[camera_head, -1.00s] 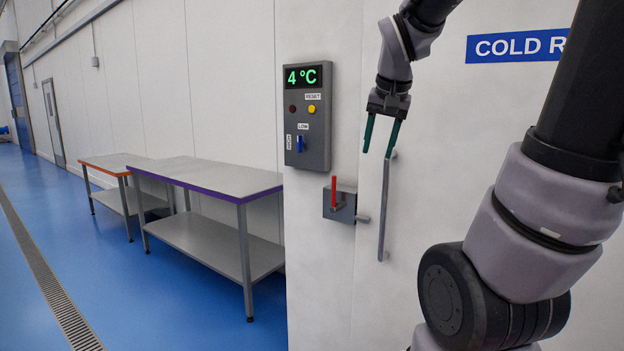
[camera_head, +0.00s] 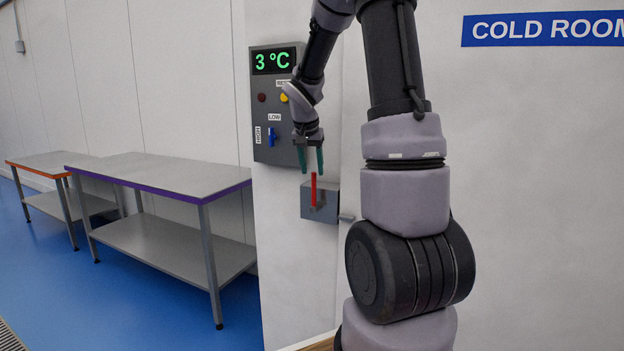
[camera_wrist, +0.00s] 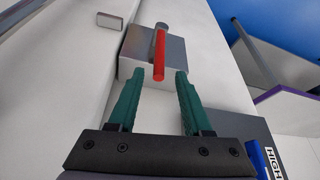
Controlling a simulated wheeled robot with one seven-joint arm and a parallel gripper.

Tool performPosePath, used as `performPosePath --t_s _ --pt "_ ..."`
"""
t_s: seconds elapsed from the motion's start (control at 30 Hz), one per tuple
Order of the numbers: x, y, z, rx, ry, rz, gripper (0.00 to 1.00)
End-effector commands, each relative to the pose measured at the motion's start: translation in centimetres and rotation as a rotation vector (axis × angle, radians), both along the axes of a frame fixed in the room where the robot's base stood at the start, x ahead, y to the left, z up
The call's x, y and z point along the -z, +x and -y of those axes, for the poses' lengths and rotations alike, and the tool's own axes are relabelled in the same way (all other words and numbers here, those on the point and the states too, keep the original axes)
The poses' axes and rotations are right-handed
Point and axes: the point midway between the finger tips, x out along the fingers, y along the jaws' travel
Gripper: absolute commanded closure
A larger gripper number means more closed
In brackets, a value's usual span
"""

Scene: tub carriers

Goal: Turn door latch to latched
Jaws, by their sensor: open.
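The door latch is a grey metal box (camera_head: 320,204) on the white wall with a red handle (camera_head: 314,190) pointing straight up. My gripper (camera_head: 311,168) is open, its two green fingers pointing down just above the handle's top. In the wrist view the red handle (camera_wrist: 159,56) lies beyond and between the fingertips of my gripper (camera_wrist: 158,76), and the fingers do not visibly touch it. The latch box (camera_wrist: 180,62) also shows there. The door's long handle is hidden behind my arm in the head view.
A dark control panel (camera_head: 276,110) reading 3 °C, with buttons and a blue switch, is mounted just above and left of the latch. A purple-edged steel table (camera_head: 160,172) and an orange-edged table (camera_head: 45,162) stand at left. Blue floor (camera_head: 120,290) is open in front.

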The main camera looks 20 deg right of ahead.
Motion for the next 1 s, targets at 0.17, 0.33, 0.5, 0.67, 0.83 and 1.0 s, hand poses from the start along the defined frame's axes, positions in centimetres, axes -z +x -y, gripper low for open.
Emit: performPosePath --t_s 0.17,0.33,0.5,0.67,0.83,1.0 --pt "2.7 0.8 0.8 0.001 0.001 -0.002 0.50" --pt "3.9 1.2 1.1 0.001 0.001 -0.001 0.50" --pt "4.1 1.3 1.1 0.000 0.000 0.001 0.50" --pt "4.0 1.3 1.1 0.000 0.000 0.001 0.58" --pt "4.0 1.3 1.1 0.001 0.001 0.001 1.00" --pt "4.0 1.3 1.1 0.001 0.001 0.001 1.00"
